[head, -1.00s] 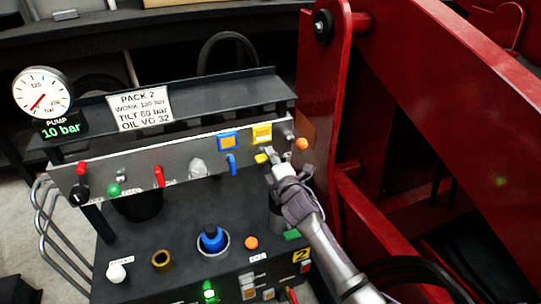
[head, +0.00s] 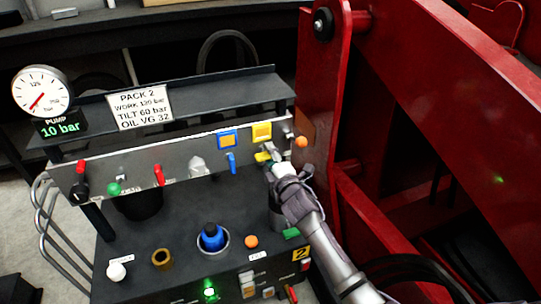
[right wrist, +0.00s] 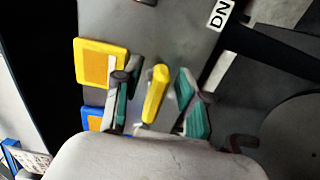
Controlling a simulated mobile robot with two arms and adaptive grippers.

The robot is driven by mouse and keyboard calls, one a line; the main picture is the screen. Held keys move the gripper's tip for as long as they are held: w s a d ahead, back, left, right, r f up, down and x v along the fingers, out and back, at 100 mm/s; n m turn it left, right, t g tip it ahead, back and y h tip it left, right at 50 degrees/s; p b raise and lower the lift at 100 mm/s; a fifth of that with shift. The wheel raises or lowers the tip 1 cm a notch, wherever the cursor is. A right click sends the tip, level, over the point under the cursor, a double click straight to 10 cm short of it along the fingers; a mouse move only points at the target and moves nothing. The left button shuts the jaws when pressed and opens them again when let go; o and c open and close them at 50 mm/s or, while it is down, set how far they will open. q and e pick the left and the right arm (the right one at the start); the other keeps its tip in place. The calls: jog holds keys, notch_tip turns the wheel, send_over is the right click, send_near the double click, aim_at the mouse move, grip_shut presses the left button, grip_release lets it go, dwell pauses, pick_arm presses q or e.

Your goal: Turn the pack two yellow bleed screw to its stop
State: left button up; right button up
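The yellow bleed screw (head: 262,157) has a small lever-like handle on the grey front panel of pack two, below a yellow square plate (head: 262,132). In the right wrist view the yellow handle (right wrist: 155,92) stands between the two fingers of my right gripper (right wrist: 154,102). There are visible gaps on both sides, so the fingers are open around the handle and do not look closed on it. In the head view my right gripper (head: 269,154) reaches the panel from the lower right and partly covers the screw. My left gripper is not in view.
A blue lever (head: 231,163) and blue square plate (head: 228,140) sit just left of the screw. An orange knob (head: 302,142) is close on the right, near the red frame (head: 330,110). The pump gauge (head: 41,92) stands at the far left; its display (head: 61,128) reads 10 bar.

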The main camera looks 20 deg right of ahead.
jog(key=s, duration=1.2)
jog(key=shift+d, duration=0.2)
